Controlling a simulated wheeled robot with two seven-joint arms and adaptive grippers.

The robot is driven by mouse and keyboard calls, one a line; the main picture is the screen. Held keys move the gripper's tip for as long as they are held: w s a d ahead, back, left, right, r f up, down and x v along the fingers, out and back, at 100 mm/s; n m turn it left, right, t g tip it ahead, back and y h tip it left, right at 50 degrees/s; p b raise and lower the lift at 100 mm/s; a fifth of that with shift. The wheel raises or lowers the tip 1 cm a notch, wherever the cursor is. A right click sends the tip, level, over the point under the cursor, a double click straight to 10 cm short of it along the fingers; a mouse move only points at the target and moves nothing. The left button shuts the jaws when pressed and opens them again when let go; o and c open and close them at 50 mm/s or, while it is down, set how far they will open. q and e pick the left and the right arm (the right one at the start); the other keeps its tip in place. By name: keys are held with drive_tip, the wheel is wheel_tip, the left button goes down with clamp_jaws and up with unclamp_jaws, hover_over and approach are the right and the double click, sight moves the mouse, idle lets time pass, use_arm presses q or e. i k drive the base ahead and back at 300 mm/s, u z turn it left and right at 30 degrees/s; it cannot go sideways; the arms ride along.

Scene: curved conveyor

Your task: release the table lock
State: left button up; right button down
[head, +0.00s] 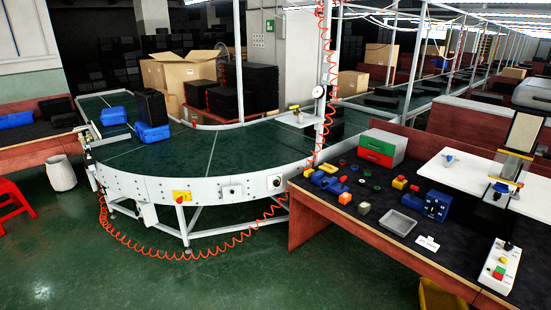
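A workbench (375,232) with a dark top and red-brown sides stands at the right. At its right end is a white plate (466,176) with a small grey-blue part (449,160) on it. An upright device (520,140) with a yellow-framed panel and a black-and-blue lower part stands at the plate. A white control box (499,268) with red, green and yellow buttons and a dark lever or knob sits in front of it. I cannot tell which part is the table lock. Neither of my grippers is in view.
A curved green conveyor (213,150) carries blue cases (152,137) and a black case (151,106). Small coloured parts, a grey tray (397,223) and a green-and-red drawer box (381,148) lie on the bench. A red coiled hose (150,250) hangs near the floor. Green floor in front is clear.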

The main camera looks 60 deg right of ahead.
sight(414, 188)
drive_tip(key=z, duration=2.9)
drive_tip(key=i, duration=1.65)
